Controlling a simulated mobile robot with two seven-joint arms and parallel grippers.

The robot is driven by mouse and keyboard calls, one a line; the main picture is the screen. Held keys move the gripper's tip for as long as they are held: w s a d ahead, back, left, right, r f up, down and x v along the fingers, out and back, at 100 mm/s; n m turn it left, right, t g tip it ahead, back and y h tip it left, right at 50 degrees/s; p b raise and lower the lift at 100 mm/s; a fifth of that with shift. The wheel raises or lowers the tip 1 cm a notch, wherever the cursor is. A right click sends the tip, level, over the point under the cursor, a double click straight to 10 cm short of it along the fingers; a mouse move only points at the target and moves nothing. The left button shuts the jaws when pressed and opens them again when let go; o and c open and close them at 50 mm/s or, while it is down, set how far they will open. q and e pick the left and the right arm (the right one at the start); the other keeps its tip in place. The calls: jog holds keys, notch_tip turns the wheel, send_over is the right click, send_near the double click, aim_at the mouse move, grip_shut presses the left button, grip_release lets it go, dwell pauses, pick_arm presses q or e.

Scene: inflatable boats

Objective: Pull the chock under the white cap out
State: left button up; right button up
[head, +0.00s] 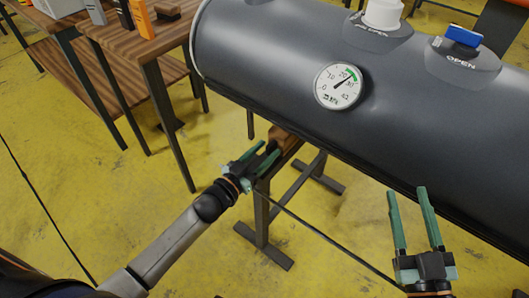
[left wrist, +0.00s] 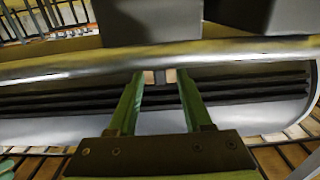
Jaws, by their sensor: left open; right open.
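The white cap (head: 382,14) stands on top of the dark grey inflatable tube (head: 270,60). A brown wooden piece (head: 287,139), apparently the chock, shows under the tube's lower edge; most of it is hidden by the tube. My left gripper (head: 262,151) is open with its fingers pointing toward that piece from the near side. In the left wrist view its two fingers (left wrist: 160,80) are apart, and a small brownish patch shows between their tips. Whether the fingers touch the piece I cannot tell. My right gripper (head: 411,192) is open and empty, in front of the tube.
A round pressure gauge (head: 338,86) sits on the tube's side, and a blue valve (head: 461,37) marked OPEN is at right. A dark metal stand (head: 262,215) is below the tube. A wooden table (head: 125,38) with several items stands at left. The yellow floor is mostly clear.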

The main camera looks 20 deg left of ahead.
pick_arm(q)
jog(key=shift+c, duration=0.2)
grip_shut()
dwell(1.3)
